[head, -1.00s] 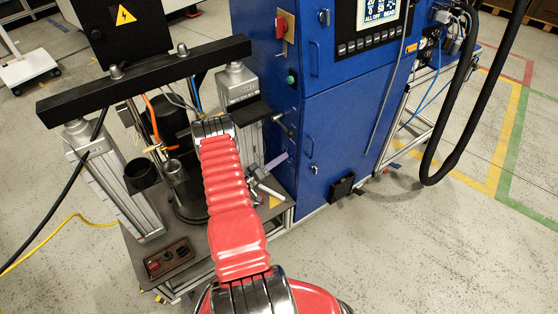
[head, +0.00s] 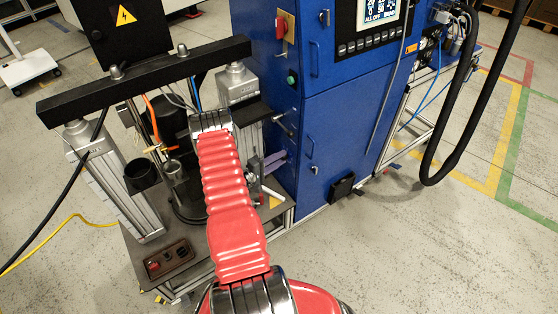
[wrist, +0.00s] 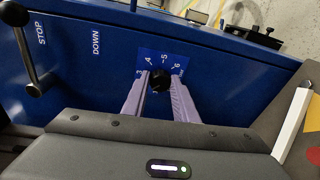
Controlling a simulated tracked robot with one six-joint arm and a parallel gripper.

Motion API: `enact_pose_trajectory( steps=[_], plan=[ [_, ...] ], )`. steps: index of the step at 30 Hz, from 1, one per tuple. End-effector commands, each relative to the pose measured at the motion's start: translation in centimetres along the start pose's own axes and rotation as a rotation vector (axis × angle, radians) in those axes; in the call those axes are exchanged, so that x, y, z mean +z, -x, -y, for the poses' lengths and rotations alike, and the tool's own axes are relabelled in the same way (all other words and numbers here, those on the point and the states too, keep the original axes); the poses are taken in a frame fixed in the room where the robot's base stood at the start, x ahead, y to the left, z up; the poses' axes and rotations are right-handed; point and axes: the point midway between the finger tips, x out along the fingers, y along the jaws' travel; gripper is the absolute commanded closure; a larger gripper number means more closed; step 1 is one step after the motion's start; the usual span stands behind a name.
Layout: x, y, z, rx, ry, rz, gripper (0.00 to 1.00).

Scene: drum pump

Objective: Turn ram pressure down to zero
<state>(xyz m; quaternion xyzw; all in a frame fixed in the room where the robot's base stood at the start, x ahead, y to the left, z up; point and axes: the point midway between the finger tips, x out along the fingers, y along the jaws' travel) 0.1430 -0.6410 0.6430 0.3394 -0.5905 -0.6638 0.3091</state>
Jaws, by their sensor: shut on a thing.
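The ram pressure knob (wrist: 160,80) is small, black and round, on a blue dial plate (wrist: 164,60) on the blue cabinet. White numbers, about 3 to 6, show around its upper edge; the rest of the scale is hidden by the fingers. I cannot make out a pointer on the knob. My gripper (wrist: 159,76) has two lilac fingers, one on each side of the knob, shut on it. In the head view the fingers of my gripper (head: 274,162) reach the cabinet's side; the knob is hidden there.
Floor at the front right is clear.

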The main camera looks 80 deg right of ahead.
Motion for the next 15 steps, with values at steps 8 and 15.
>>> enact_pose_trajectory(
  steps=[8,15],
  plan=[
    [-0.30,0.07,0.13,-0.030,0.232,0.010,0.96],
    [-0.34,0.07,0.11,-0.045,0.356,0.021,0.96]
  ],
)
